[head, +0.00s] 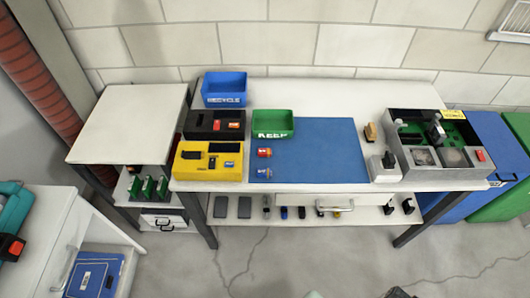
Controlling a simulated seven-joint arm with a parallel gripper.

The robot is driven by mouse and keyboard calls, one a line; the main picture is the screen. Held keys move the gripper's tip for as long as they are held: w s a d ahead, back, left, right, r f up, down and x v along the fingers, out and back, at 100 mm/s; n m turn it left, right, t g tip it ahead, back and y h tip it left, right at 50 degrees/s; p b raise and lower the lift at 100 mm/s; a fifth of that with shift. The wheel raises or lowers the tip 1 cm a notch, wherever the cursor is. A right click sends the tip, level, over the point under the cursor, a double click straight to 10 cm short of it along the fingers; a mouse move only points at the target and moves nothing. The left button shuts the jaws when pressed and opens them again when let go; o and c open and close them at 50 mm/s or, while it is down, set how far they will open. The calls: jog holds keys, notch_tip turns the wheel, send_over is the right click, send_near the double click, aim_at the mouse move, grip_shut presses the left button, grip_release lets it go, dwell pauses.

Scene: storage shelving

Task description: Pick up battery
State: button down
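Two small battery-like cylinders lie at the left edge of the blue mat (320,150) on the white workbench. One is orange-red (264,152), and the other is blue with an orange part (262,174) and lies nearer the front edge. Small red or orange pieces also show in the black tray (200,132) and the yellow tray (190,174); they are too small to identify surely. My gripper cannot be made out; only an unclear dark piece shows at the bottom edge.
A grey case (394,128) stands at the right. Below, a shelf (335,222) holds several small items. The mat's middle is clear. A side table (130,122) stands left.

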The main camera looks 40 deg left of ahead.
dwell(0.3)
jog(key=c, duration=0.8)
grip_release()
